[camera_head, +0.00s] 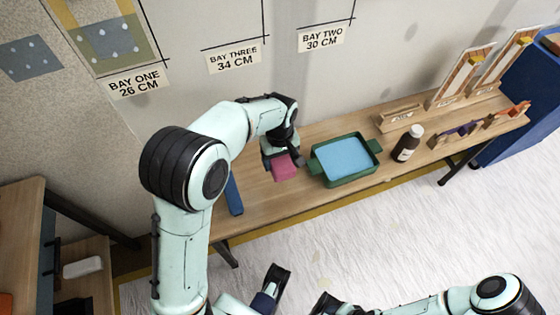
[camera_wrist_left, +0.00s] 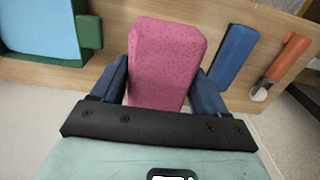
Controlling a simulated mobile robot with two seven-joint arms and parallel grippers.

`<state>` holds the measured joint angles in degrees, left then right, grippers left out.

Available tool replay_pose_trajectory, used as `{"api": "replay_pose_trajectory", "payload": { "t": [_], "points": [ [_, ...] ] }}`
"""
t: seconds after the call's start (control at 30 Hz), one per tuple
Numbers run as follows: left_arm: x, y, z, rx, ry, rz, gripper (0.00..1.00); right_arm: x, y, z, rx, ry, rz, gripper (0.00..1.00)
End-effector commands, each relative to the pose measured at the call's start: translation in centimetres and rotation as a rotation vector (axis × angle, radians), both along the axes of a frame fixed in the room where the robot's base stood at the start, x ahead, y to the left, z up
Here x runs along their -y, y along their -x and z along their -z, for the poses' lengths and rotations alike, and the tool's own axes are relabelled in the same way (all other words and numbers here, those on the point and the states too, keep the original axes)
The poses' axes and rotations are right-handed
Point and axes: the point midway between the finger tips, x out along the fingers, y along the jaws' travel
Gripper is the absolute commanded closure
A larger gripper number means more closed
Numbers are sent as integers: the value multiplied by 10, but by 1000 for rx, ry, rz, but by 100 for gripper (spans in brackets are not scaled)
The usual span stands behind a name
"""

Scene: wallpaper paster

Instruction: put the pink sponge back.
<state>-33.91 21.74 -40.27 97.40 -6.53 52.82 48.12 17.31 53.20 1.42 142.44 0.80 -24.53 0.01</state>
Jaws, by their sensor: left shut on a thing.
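The pink sponge (camera_head: 283,168) is held by my left gripper (camera_head: 280,156), just left of the green tray in the head view. In the left wrist view the sponge (camera_wrist_left: 165,60) stands out between the two blue fingers of my left gripper (camera_wrist_left: 165,95), which are shut on its sides. The sponge appears above the wooden table (camera_head: 262,205); whether it touches the top I cannot tell. Dark parts that may belong to my right gripper (camera_head: 322,303) show at the bottom of the head view, cut off, so its jaw state is unclear.
The green tray (camera_head: 318,168) holds a blue surface. A blue bar (camera_head: 234,195) lies left of the sponge; an orange-handled tool (camera_wrist_left: 292,52) lies beyond it. A dark bottle (camera_head: 406,147) and small racks stand right of the tray.

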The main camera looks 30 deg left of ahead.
Motion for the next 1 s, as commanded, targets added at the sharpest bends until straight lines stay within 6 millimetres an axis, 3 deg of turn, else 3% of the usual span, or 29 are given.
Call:
{"api": "replay_pose_trajectory", "payload": {
  "t": [0.03, 0.17, 0.3, 0.5, 0.7, 1.0],
  "points": [
    [-1, 1, 18, -7, -2, -2, 58, 0, -1, 6, 4, 0, 0, 57],
    [-1, 1, 55, -7, -2, -2, 58, 1, -7, 17, 22, 5, 6, 57],
    [0, 1, 93, -7, -1, -1, 58, 9, -24, 32, 70, 28, 26, 57],
    [0, 0, 134, -3, -1, 0, 58, 17, -43, 44, 119, 51, 46, 57],
    [0, 0, 155, -2, 1, -1, 58, 21, -50, 49, 140, 61, 55, 57],
    [0, 1, 160, -1, 0, 0, 58, 22, -52, 50, 144, 63, 56, 57]
  ]
}}
